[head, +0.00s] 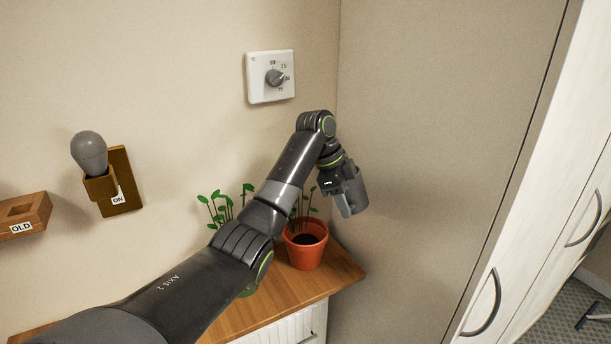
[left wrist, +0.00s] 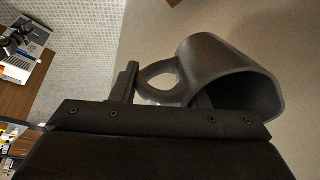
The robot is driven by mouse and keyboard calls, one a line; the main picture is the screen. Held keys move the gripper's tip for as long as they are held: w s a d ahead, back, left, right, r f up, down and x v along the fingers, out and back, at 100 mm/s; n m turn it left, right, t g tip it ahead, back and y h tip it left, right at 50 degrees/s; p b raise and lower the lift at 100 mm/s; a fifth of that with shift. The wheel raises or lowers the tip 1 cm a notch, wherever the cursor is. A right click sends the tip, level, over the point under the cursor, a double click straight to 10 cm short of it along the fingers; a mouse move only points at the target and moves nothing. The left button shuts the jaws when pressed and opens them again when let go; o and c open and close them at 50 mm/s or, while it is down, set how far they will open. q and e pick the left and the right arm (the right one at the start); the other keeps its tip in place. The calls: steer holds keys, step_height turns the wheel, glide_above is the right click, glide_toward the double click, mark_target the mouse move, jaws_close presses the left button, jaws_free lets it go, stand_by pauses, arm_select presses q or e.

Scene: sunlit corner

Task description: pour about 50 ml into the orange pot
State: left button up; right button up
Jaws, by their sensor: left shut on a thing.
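The orange pot (head: 304,253) stands near the right end of the wooden top, with dark soil and a green seedling in it. My left gripper (head: 342,186) is shut on a dark grey mug (head: 356,187) and holds it above and a little right of the pot, apart from it. In the left wrist view the mug (left wrist: 225,75) shows its handle and a dark opening facing lower right. Its contents are hidden, and I see no stream. I cannot tell its exact tilt. My right gripper is out of view.
More seedlings (head: 226,204) rise behind my left arm; their pot is mostly hidden. The wooden top (head: 328,279) meets a tall beige panel (head: 425,150) close right of the mug. A thermostat dial (head: 271,77), a grey bulb-shaped object (head: 89,152) and an OLD-labelled holder (head: 22,216) are on the wall.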

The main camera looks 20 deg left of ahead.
mark_target(357, 207)
arm_select(q)
steer(key=shift+w+d+f+y+p, duration=0.1)
steer(key=shift+d+f+y+p, duration=0.1)
steer(key=shift+d+y+p, duration=0.35)
steer(key=shift+w+d+f+y+p, duration=0.1)
steer(key=shift+d+f+y, duration=0.15)
steer(key=shift+y, duration=0.45)
steer(key=shift+w+d+f+y+p, duration=0.1)
steer(key=shift+d+f+y+p, duration=0.1)
steer(key=shift+d+y+p, duration=0.35)
steer(key=shift+f+y, duration=0.1)
steer(key=shift+y, duration=0.2)
steer(key=shift+f, duration=0.15)
